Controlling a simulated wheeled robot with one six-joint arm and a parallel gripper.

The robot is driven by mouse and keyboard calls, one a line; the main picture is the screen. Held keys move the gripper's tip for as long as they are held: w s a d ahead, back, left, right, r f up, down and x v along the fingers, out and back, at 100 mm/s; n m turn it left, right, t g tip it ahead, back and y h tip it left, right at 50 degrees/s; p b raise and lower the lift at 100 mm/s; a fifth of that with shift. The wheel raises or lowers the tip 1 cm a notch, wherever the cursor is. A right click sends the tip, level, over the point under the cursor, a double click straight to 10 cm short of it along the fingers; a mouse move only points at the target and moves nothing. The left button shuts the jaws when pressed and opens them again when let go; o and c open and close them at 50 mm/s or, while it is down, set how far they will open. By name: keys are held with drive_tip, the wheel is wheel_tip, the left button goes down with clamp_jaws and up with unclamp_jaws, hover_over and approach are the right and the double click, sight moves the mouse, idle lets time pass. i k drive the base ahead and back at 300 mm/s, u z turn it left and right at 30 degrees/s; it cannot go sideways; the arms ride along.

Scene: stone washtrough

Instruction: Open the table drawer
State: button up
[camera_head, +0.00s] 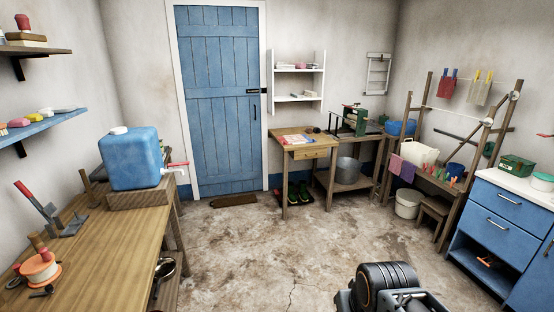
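A small wooden table (290,142) stands against the back wall, right of the blue door. Its drawer (312,154) is in the front under the top, with a small dark handle. The drawer looks closed, its front about flush with the table frame. Papers and a dark object lie on the top. My arm shows at the bottom right of the view, far from the table. Its gripper fingers cannot be made out, so I cannot tell if they are open or shut.
Open floor (260,250) lies before the table. A wooden workbench (120,235) with a blue water container (130,160) is on the left. Blue cabinets (505,208) stand on the right.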

sight(308, 151)
drive_tip(key=u, duration=0.15)
drive_tip(key=i, duration=2.35)
drive_tip(key=z, duration=0.2)
drive_tip(key=i, duration=2.2)
drive_tip(key=z, duration=0.3)
